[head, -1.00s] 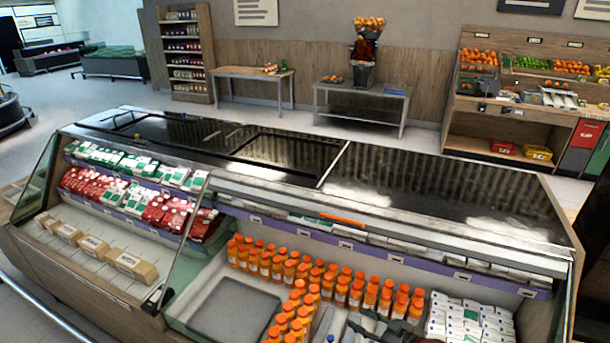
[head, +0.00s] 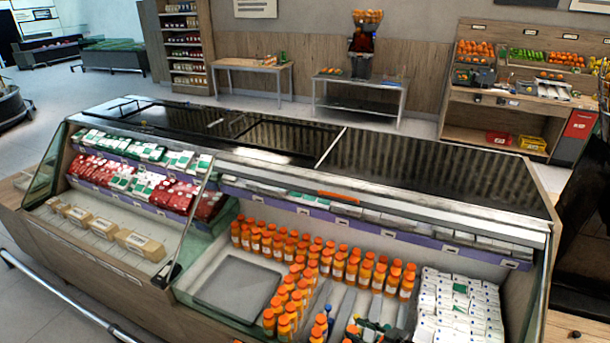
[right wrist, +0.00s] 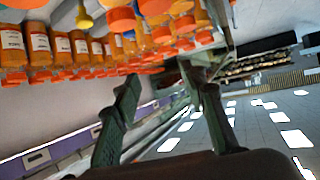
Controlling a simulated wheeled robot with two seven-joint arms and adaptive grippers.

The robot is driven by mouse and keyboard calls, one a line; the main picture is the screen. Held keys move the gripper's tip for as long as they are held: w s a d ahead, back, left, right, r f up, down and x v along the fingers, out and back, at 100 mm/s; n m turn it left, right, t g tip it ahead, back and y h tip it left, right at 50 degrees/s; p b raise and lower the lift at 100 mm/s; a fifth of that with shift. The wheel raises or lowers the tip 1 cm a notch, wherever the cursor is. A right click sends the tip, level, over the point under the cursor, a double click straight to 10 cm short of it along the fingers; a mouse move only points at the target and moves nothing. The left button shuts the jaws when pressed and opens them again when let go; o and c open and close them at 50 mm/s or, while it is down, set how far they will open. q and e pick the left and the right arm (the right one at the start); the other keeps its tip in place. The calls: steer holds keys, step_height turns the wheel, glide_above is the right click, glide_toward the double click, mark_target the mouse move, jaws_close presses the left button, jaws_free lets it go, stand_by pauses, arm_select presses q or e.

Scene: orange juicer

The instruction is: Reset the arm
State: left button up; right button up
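My right gripper (head: 372,327) shows at the bottom edge of the head view, low over the front of the refrigerated case, between the orange-capped bottles and the white cartons. In the right wrist view its two green fingers (right wrist: 160,100) stand apart with nothing between them. That view is turned over, with bottles (right wrist: 62,46) hanging from the top. My left gripper is not in view.
Rows of orange bottles (head: 290,262) and a grey tray (head: 238,284) lie in the case. White cartons (head: 456,306) are stacked at right. The case's glass top (head: 400,180) is behind. The juicer (head: 361,52) stands on a far table.

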steer(key=s+d+f+m+g+h, duration=0.1)
steer(key=s+d+f+m+h, duration=0.15)
steer(key=s, duration=0.65)
steer(key=s+d+f+m+g+h, duration=0.1)
steer(key=s+d+f+g+h, duration=0.2)
steer(key=s, duration=0.6)
steer(key=s+d+m+g+h, duration=0.1)
steer(key=s+d+m+h, duration=0.15)
steer(key=s+d, duration=0.5)
steer(key=s+d+m+g+h, duration=0.1)
steer(key=s+d+m+h, duration=0.2)
steer(key=s, duration=0.8)
step_height(320, 180, down, 33)
steer(key=s+g+y+b, duration=0.1)
steer(key=s+y+b, duration=0.1)
steer(key=b, duration=0.2)
arm_select(q)
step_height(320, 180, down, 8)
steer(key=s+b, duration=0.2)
steer(key=b, duration=0.2)
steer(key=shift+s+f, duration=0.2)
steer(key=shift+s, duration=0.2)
arm_select(e)
steer(key=s+f+n+g, duration=0.1)
steer(key=s+f, duration=2.1)
steer(key=shift+f+g, duration=0.25)
steer(key=shift+g, duration=0.05)
